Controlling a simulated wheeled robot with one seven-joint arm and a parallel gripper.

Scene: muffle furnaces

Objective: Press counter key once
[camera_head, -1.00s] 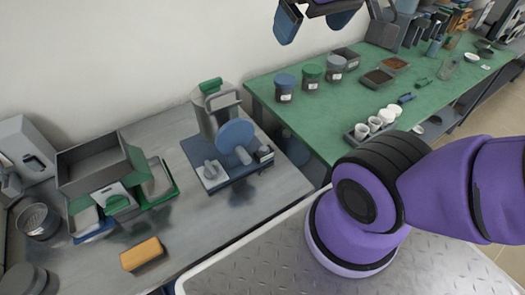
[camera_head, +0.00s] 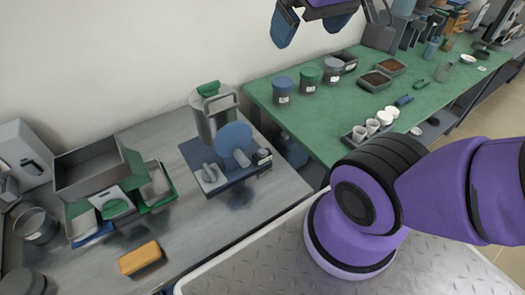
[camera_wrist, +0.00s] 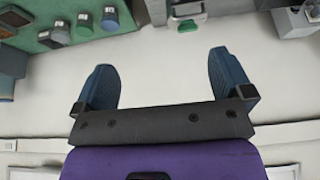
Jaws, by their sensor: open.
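A device on a dark blue base (camera_head: 240,181) stands on the grey bench, with a round blue disc (camera_head: 234,138) at its front and a grey canister with a green-topped handle (camera_head: 208,89) behind. A small dark box (camera_head: 262,157) sits at the base's right edge; it may be the counter, but its key is too small to make out. My gripper (camera_head: 313,25) is open and empty, high at the top of the head view, well above and right of the device. Its two blue fingers (camera_wrist: 160,72) stand wide apart in the wrist view, with nothing between them.
A grey bin (camera_head: 88,172) and green trays stand at the left, with an orange block (camera_head: 140,258) in front. The green table (camera_head: 330,112) on the right holds jars, cups and trays. The bench front beside the orange block is clear.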

